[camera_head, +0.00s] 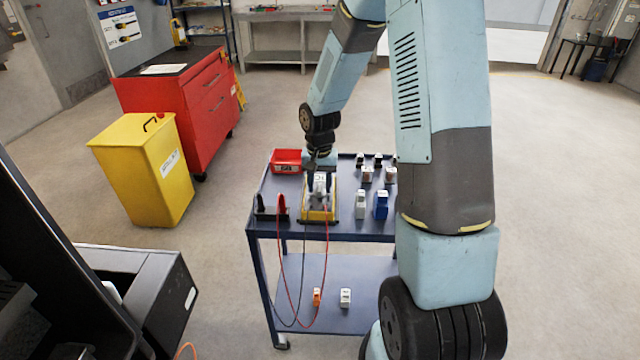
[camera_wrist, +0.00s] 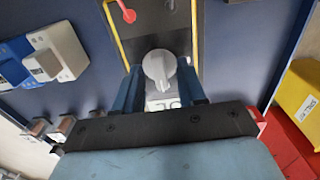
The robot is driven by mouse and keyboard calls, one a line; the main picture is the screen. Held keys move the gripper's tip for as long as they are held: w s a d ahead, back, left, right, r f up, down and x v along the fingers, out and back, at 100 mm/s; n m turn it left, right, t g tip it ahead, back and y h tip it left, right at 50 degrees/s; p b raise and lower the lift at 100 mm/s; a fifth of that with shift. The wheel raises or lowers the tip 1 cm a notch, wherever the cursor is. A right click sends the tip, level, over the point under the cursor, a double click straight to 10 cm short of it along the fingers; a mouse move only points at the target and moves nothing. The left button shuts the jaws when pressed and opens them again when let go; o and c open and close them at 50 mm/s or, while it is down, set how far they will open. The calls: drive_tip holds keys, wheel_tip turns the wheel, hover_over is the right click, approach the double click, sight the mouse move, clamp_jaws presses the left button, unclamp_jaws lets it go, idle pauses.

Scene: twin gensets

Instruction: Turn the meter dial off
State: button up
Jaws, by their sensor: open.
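The meter, with a yellow casing and dark face, lies on the blue cart in the head view (camera_head: 319,214) and shows under my gripper in the wrist view (camera_wrist: 185,27). Its round grey dial (camera_wrist: 160,68) has a raised bar pointing roughly along the meter's length. My gripper (camera_wrist: 159,75) is open, with one blue finger on each side of the dial; I cannot tell whether either finger touches it. In the head view my gripper (camera_head: 321,184) is low over the meter and hides the dial. The lower part of the meter is hidden by the gripper body.
A red lead (camera_head: 281,205) and a dark lead hang over the cart's (camera_head: 350,228) front edge. White and blue blocks (camera_head: 380,204) stand right of the meter. A yellow bin (camera_head: 150,170) stands on the floor left.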

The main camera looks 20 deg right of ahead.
clamp_jaws()
idle(0.3)
drive_tip(key=shift+n, duration=0.3)
drive_tip(key=n, duration=1.3)
drive_tip(key=shift+n, duration=2.1)
